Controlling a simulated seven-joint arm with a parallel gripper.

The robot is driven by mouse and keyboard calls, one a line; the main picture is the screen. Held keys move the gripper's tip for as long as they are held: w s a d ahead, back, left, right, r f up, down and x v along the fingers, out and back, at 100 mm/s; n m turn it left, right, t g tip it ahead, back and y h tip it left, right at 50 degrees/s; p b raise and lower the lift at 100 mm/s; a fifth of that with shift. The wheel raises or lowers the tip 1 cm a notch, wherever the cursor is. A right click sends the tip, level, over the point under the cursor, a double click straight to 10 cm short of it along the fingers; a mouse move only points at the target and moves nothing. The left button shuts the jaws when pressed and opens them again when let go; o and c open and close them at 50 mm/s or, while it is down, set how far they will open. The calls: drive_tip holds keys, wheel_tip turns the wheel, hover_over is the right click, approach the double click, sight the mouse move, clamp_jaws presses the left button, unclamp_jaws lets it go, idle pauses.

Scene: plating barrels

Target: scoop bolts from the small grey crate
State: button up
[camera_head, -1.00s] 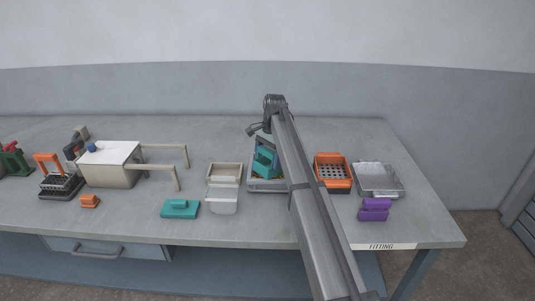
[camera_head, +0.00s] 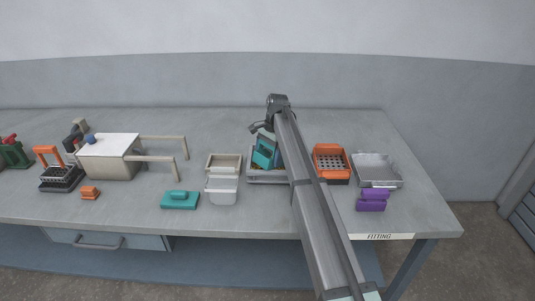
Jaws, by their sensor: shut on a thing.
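The small grey crate (camera_head: 266,179) stands on the bench right of centre, partly hidden behind my arm. Some brownish contents show along its inside edge, too small to make out as bolts. A teal scoop (camera_head: 263,155) is tilted over and partly in the crate. My gripper (camera_head: 262,131) is above the crate and shut on the scoop; its fingertips are hard to see behind the arm. I cannot tell whether the scoop holds any bolts.
A beige bin (camera_head: 223,167) stands left of the crate, an orange perforated basket (camera_head: 331,158) and a clear tray (camera_head: 377,172) to the right. A purple block (camera_head: 373,200) and a teal lidlike piece (camera_head: 180,200) lie near the front. The bench behind is clear.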

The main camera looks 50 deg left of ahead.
drive_tip(key=shift+w+d+f, duration=0.2)
drive_tip(key=shift+w+f, duration=0.25)
drive_tip(key=shift+f, duration=0.2)
drive_tip(key=shift+w+d+f, duration=0.15)
drive_tip(key=shift+w+f, duration=0.25)
drive_tip(key=shift+f, duration=0.2)
drive_tip(key=shift+w+f, duration=0.2)
drive_tip(key=shift+w, duration=1.4)
drive_tip(key=shift+w+a+r, duration=0.15)
drive_tip(key=shift+w+a, duration=0.05)
drive_tip(key=shift+w, duration=0.55)
drive_tip(key=shift+w+a+r+t, duration=0.1)
drive_tip(key=shift+w+t, duration=0.2)
drive_tip(key=shift+w, duration=1.2)
drive_tip(key=shift+s+r+t, duration=0.1)
drive_tip(key=shift+s+t, duration=0.2)
drive_tip(key=shift+s, duration=0.15)
drive_tip(key=s+r+t, duration=0.1)
drive_tip(key=t, duration=0.1)
drive_tip(key=shift+s+r+t, duration=0.15)
drive_tip(key=shift+t, duration=0.15)
drive_tip(key=shift+r, duration=0.25)
drive_tip(key=shift+s+r, duration=0.3)
drive_tip(key=shift+r, duration=1.25)
drive_tip(key=shift+s+r, duration=0.3)
drive_tip(key=shift+r, duration=1.25)
drive_tip(key=shift+s+r, duration=0.3)
drive_tip(key=shift+r, duration=1.25)
drive_tip(key=shift+r, duration=0.1)
